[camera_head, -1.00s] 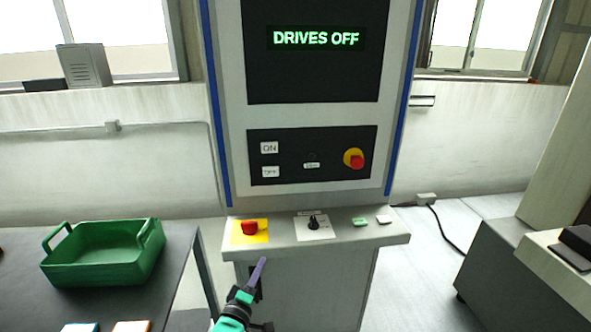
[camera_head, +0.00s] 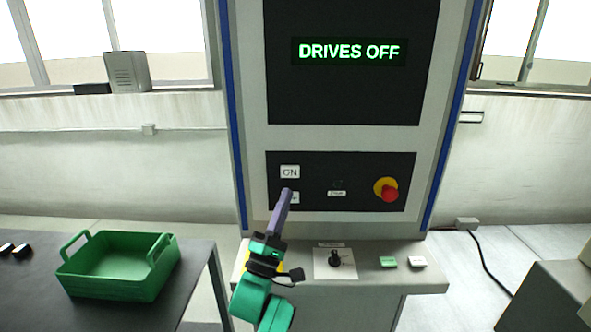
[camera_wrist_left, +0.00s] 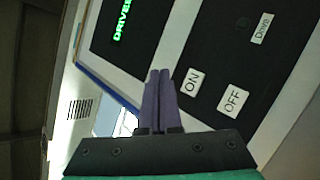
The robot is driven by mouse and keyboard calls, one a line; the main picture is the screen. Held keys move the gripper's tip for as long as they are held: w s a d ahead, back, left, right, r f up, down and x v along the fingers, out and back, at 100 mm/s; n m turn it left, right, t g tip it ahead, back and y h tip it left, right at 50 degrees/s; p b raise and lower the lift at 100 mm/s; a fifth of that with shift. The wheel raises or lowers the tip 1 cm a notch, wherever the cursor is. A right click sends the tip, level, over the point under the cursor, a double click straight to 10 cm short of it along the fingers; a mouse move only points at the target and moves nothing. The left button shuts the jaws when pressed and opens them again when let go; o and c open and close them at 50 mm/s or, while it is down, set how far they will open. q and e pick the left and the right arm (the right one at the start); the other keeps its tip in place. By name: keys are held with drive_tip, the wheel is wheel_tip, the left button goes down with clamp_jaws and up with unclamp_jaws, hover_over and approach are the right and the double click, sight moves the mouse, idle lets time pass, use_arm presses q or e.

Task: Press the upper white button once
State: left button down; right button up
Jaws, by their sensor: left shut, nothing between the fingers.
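The upper white button (camera_head: 290,172), marked ON, sits on the black panel of the grey cabinet. It also shows in the left wrist view (camera_wrist_left: 192,82), just right of the fingertips. The lower white button (camera_head: 293,197), marked OFF, is partly hidden behind my fingers in the head view and shows clear in the wrist view (camera_wrist_left: 233,100). My left gripper (camera_head: 287,191) is shut and empty, its purple fingers (camera_wrist_left: 159,72) pointing at the panel. In the head view its tips overlap the space just under the ON button. I cannot tell whether they touch the panel. My right gripper is not in view.
A red knob on yellow (camera_head: 387,190) is at the panel's right. The ledge below carries a black rotary switch (camera_head: 335,259), a green button (camera_head: 388,262) and a white button (camera_head: 417,262). A green crate (camera_head: 120,285) stands on the dark table at left. The screen reads DRIVES OFF.

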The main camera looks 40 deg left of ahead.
sight(290, 172)
use_arm(q)
drive_tip(key=w+a+b, duration=0.3)
drive_tip(key=w+a, duration=0.2)
drive_tip(key=w, duration=0.1)
drive_tip(key=shift+w+a, duration=0.15)
drive_tip(key=shift+w, duration=0.15)
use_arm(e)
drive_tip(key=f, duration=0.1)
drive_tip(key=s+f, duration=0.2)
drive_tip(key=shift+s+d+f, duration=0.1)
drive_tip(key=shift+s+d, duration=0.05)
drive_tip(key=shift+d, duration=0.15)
use_arm(q)
drive_tip(key=shift+s, duration=0.1)
idle(1.2)
drive_tip(key=shift+w+a, duration=0.25)
drive_tip(key=shift+w, duration=0.15)
